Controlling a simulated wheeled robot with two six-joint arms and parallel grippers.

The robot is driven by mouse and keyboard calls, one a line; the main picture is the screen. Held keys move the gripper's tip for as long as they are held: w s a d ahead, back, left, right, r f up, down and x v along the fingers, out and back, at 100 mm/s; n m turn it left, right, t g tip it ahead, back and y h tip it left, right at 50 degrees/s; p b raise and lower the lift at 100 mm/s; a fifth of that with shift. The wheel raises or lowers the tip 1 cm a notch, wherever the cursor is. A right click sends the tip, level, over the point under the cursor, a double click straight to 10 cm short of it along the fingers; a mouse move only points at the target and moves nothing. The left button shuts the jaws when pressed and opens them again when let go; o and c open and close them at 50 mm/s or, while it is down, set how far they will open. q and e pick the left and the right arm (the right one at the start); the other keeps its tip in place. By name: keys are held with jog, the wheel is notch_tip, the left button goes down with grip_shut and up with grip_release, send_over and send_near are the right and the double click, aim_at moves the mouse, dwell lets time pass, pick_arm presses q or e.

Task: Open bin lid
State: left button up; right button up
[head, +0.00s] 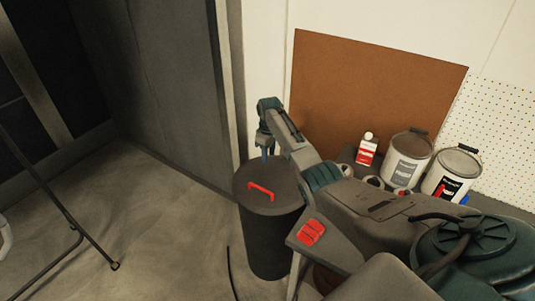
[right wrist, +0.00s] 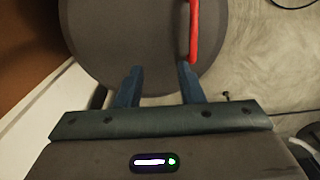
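A dark grey round bin (head: 270,240) stands on the floor beside the bench. Its flat lid (head: 283,190) is on top, with a red bar handle (head: 261,190). My right gripper (head: 266,152) is above the far edge of the lid, behind the handle. In the right wrist view my right gripper (right wrist: 157,72) has its two blue fingers apart with nothing between them. The lid (right wrist: 120,40) spreads beyond the fingertips, and the red handle (right wrist: 194,30) lies just ahead of the right-hand fingertip. I cannot tell whether they touch. My left gripper is not in view.
A bench at the right carries a white and red bottle (head: 367,151), a grey paint can (head: 404,160) and a white-labelled can (head: 452,174). A brown board (head: 370,95) stands behind. The floor (head: 170,220) left of the bin is mostly clear, with a thin dark frame (head: 75,225) further left.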

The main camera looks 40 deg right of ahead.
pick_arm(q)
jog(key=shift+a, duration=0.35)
